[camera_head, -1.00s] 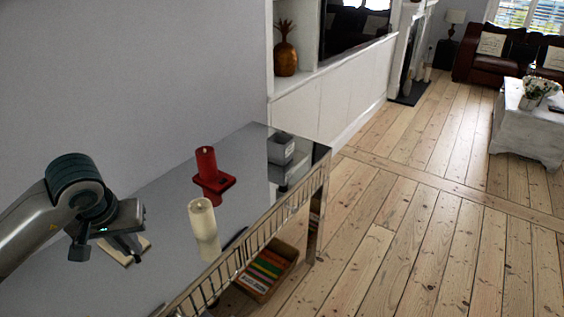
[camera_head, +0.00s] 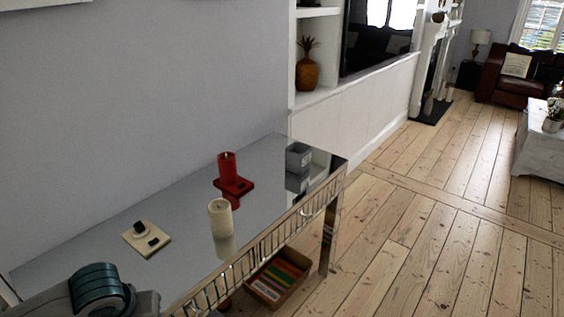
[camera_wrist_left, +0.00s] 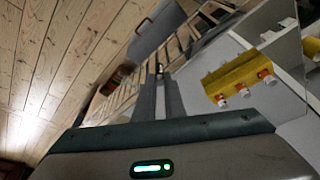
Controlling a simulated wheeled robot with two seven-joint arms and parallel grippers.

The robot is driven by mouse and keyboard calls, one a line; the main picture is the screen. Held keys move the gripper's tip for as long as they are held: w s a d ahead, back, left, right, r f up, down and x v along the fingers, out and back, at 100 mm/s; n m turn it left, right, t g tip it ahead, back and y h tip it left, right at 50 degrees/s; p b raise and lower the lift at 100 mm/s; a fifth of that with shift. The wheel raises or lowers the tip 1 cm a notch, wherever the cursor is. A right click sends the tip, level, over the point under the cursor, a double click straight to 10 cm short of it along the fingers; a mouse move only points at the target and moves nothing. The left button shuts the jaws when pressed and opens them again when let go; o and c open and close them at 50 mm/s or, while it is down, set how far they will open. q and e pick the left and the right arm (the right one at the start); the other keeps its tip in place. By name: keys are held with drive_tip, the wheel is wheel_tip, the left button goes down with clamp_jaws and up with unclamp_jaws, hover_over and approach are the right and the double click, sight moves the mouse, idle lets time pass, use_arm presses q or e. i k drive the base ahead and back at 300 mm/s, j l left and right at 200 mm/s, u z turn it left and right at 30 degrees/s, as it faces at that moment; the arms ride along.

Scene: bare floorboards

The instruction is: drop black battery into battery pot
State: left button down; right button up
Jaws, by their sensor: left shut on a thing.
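My left gripper (camera_wrist_left: 159,92) is in the left wrist view with its two long grey fingers close together. A small dark thing (camera_wrist_left: 159,69), which looks like the black battery, is between the fingertips; it is mostly hidden. In the head view only my left wrist shows at the bottom left, and the fingers are out of frame. A grey open pot (camera_head: 299,157), apparently the battery pot, stands at the far right end of the glossy table (camera_head: 185,206). My right gripper is not in view.
A box of coloured items (camera_head: 279,277) is below. A wall borders the back.

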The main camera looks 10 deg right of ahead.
sight(294, 168)
drive_tip(key=i+l, duration=0.2)
drive_tip(key=l, duration=0.25)
drive_tip(key=i+l, duration=0.2)
drive_tip(key=l, duration=0.2)
drive_tip(key=i+l, duration=0.2)
drive_tip(key=l, duration=0.25)
drive_tip(key=i+l+u, duration=0.1)
drive_tip(key=i+l, duration=0.15)
drive_tip(key=l, duration=0.15)
drive_tip(key=i+l, duration=0.15)
drive_tip(key=l, duration=0.3)
drive_tip(key=i+l, duration=0.2)
drive_tip(key=l, duration=0.25)
drive_tip(key=i+l, duration=0.2)
drive_tip(key=l, duration=0.25)
drive_tip(key=i+l+u, duration=0.1)
drive_tip(key=l, duration=0.35)
drive_tip(key=i, duration=0.1)
